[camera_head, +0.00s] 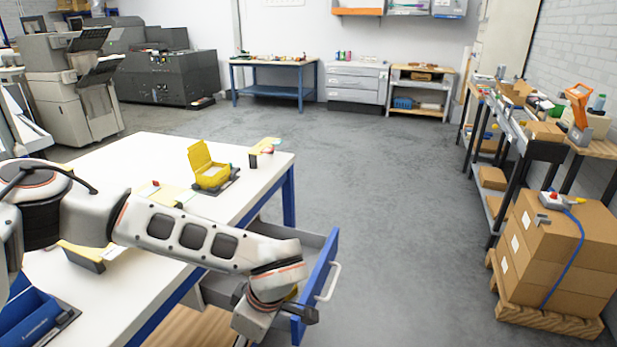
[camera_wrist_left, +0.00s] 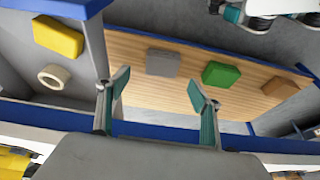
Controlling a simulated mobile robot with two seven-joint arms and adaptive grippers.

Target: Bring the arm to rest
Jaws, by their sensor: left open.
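My left arm (camera_head: 180,235) reaches from the left across the white workbench and bends down at the open drawer (camera_head: 322,275). My left gripper (camera_head: 308,314) is at the drawer's front, mostly hidden behind the wrist. In the left wrist view the left gripper (camera_wrist_left: 156,98) is open, with nothing between its two fingers. The drawer compartment there holds a yellow block (camera_wrist_left: 58,37) and a beige ring (camera_wrist_left: 54,76). Grey (camera_wrist_left: 162,62), green (camera_wrist_left: 220,74) and brown (camera_wrist_left: 281,88) blocks show over a wooden surface beside it. My right gripper is not in view.
The white workbench (camera_head: 130,160) holds an open yellow box (camera_head: 210,172) and a blue bin (camera_head: 30,318). The drawer sticks out past the bench's right side. Cartons (camera_head: 555,245) on a pallet stand at the right. The grey floor (camera_head: 400,200) between is clear.

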